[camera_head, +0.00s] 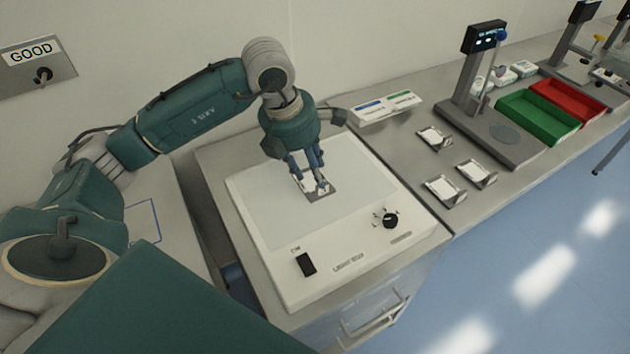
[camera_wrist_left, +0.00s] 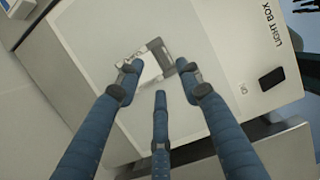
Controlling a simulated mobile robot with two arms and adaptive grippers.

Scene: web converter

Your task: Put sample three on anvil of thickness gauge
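My left gripper (camera_head: 313,180) is over the light box (camera_head: 290,262). Its blue fingers are spread around a small white sample in a grey holder (camera_head: 320,191). The left wrist view shows the sample and holder (camera_wrist_left: 152,70) on the light box, with a gap between the fingertips (camera_wrist_left: 163,84); contact cannot be told. The thickness gauge (camera_head: 467,82) stands on the bench to the right. Its round anvil (camera_head: 505,133) looks bare. Three other grey holders with white pieces lie before it (camera_head: 434,138), (camera_head: 476,173), (camera_head: 445,190). No sample number is readable. My right gripper is not seen.
A green tray (camera_head: 537,118) and a red tray (camera_head: 568,103) stand right of the gauge. White packs (camera_head: 497,78) lie behind them. A black knob (camera_head: 390,221) rises from the light box front.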

